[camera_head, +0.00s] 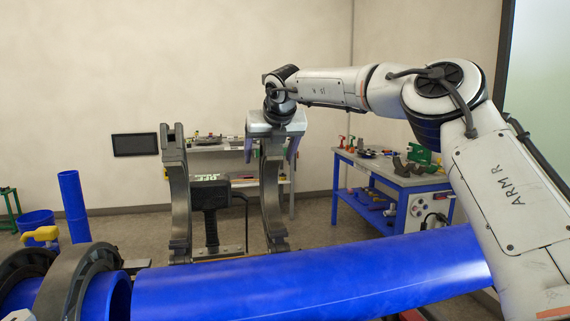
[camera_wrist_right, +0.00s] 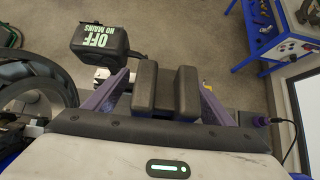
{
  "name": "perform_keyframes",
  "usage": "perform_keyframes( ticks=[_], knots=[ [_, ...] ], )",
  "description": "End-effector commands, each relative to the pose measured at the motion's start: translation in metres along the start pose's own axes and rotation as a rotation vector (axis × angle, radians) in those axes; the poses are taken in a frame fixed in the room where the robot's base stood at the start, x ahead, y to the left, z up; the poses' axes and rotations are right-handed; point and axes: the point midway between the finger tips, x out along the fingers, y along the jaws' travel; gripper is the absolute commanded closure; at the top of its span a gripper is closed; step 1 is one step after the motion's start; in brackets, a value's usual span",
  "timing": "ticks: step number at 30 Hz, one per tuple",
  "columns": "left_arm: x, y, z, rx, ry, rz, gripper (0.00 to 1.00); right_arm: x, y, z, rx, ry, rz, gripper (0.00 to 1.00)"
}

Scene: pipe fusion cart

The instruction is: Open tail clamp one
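Two dark curved clamp jaws stand upright, swung up behind the long blue pipe (camera_head: 310,281): a left one (camera_head: 178,190) and a right one (camera_head: 270,195). No label shows which is tail clamp one. My right gripper (camera_head: 271,150) is above the right jaw, its purple fingers on either side of the jaw's top. In the right wrist view, the forked dark jaw top (camera_wrist_right: 146,92) sits between the spread fingers (camera_wrist_right: 165,82). Gaps seem to show beside it; firm contact cannot be made out. My left gripper is out of view.
A black box reading "OFF NO MAINS" (camera_wrist_right: 98,40) stands near the right jaw. A blue workbench (camera_head: 400,185) is behind right.

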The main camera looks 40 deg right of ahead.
Motion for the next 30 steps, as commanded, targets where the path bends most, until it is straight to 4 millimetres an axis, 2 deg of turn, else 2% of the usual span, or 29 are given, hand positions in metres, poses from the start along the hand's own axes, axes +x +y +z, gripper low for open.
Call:
perform_keyframes(
  ticks=[1,3,4,12,30],
  knots=[
    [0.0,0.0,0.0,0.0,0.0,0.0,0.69,-0.001,0.0,0.001,0.0,-0.003,0.001,0.14],
    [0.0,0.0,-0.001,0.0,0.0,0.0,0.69,-0.002,0.0,0.002,0.0,-0.005,0.001,0.02],
    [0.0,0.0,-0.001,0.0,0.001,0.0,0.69,-0.002,0.001,0.002,0.0,-0.005,0.001,0.0],
    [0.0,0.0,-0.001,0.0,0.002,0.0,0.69,-0.005,0.001,0.006,0.0,-0.01,0.002,0.0],
    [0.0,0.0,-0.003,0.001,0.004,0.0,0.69,-0.046,0.005,0.047,-0.006,-0.016,0.007,0.0]
  ],
)
